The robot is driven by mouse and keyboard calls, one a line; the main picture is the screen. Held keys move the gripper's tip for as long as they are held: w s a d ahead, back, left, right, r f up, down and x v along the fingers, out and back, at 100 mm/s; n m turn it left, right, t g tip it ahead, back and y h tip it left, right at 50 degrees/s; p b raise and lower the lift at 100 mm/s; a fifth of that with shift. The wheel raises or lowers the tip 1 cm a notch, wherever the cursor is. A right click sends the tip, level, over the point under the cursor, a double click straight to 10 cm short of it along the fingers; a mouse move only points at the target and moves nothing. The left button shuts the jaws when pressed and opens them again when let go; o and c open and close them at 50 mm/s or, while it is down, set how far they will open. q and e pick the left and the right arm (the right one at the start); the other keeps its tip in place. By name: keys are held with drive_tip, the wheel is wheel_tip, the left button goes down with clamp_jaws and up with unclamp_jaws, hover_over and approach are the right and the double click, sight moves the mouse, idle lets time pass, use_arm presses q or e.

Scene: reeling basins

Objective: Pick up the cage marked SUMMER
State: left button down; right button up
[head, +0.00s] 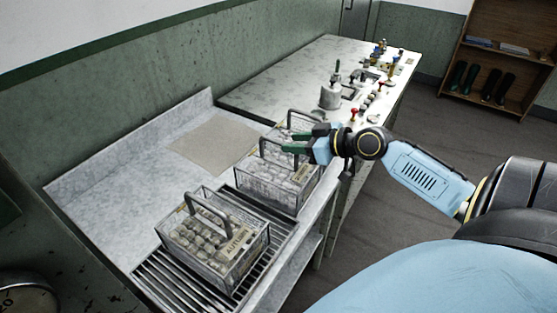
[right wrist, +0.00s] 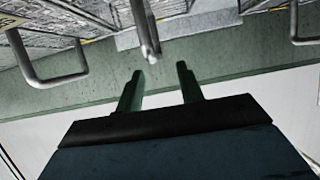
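A wire cage lettered AUTUMN (head: 222,250), filled with pale round cocoons, stands at the near end of the bench. A second cage (head: 268,190) stands behind it; its label is too small to read. A third handle (head: 303,112) rises behind that, its cage mostly hidden by my right gripper. No SUMMER lettering is legible. My right gripper (head: 287,143) is open and empty by the upper part of the second cage. In the right wrist view, a grey handle (right wrist: 145,30) lies just beyond and between the open green fingers (right wrist: 159,82). My left gripper is out of view.
The AUTUMN cage stands on a slatted drain rack (head: 172,285). A flat grey-beige sheet (head: 215,140) lies on the bench to the left. A metal vessel (head: 331,95) and several valves stand farther back. Other handles (right wrist: 50,78) flank the middle one in the wrist view.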

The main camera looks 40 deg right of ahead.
sight(280, 142)
drive_tip(key=shift+d+x, duration=0.15)
drive_tip(key=shift+x, duration=1.45)
drive_tip(key=shift+d+x, duration=0.1)
drive_tip(key=shift+x, duration=1.5)
drive_tip(key=shift+f, duration=0.1)
clamp_jaws()
